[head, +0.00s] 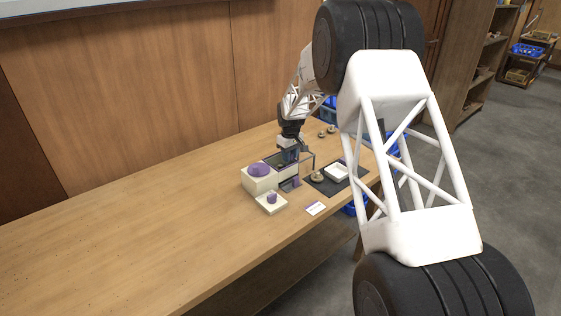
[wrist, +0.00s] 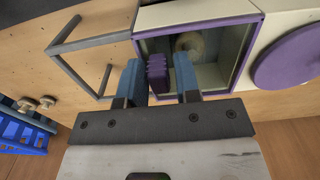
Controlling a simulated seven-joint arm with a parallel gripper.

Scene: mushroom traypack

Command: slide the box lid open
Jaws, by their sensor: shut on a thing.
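My gripper (wrist: 160,88) is shut on a purple ribbed grip (wrist: 157,70), with one blue finger on each side of it. The grip stands at the left part of a purple-rimmed box (wrist: 256,42). A round pale mushroom (wrist: 188,42) shows inside the rim. I cannot tell whether a clear lid panel covers it or the space is open. In the head view my gripper (head: 289,150) is low over the box (head: 289,184), beside a cream block with a purple disc (head: 259,169). The arm hides part of the box.
A thin metal frame (wrist: 82,43) stands left of the box in the wrist view. A small cream tray (head: 270,207) with a purple knob is in front. A dark mat (head: 351,181) holds a white tray (head: 335,178). The left of the table is clear.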

